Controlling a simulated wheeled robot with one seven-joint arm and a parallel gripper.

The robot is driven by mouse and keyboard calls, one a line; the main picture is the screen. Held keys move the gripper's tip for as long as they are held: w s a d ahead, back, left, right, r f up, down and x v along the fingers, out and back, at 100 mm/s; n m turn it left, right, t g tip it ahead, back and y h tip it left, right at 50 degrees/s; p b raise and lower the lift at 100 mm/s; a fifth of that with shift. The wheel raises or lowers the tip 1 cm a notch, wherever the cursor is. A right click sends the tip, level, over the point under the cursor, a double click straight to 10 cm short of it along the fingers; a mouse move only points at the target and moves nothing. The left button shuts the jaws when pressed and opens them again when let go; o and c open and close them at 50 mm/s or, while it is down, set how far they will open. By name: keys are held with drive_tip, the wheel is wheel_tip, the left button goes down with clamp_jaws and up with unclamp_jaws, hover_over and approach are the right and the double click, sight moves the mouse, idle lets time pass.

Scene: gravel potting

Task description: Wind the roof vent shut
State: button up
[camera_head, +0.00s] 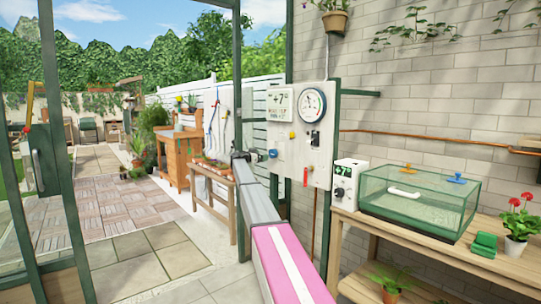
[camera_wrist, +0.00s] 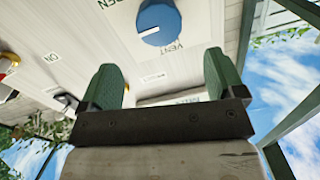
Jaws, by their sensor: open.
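The control panel (camera_head: 290,165) is a white board on a green frame. In the wrist view, a round blue knob (camera_wrist: 158,24) with a white mark sits on it, with the word VENT beside it and part of another word at the top edge. The blue knob also shows small in the head view (camera_head: 272,154). My gripper (camera_wrist: 162,72) has two green fingers spread apart with nothing between them. The knob lies beyond the fingertips, apart from them. In the head view my gripper (camera_head: 250,156) is just left of the knob. The roof vent itself is not clearly seen.
A bench (camera_head: 430,240) with a glass propagator (camera_head: 418,198) stands right. Open paving lies left.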

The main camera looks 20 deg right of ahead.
sight(271, 154)
drive_tip(key=x, duration=1)
drive_tip(key=shift+s, duration=0.1)
drive_tip(key=c, duration=0.9)
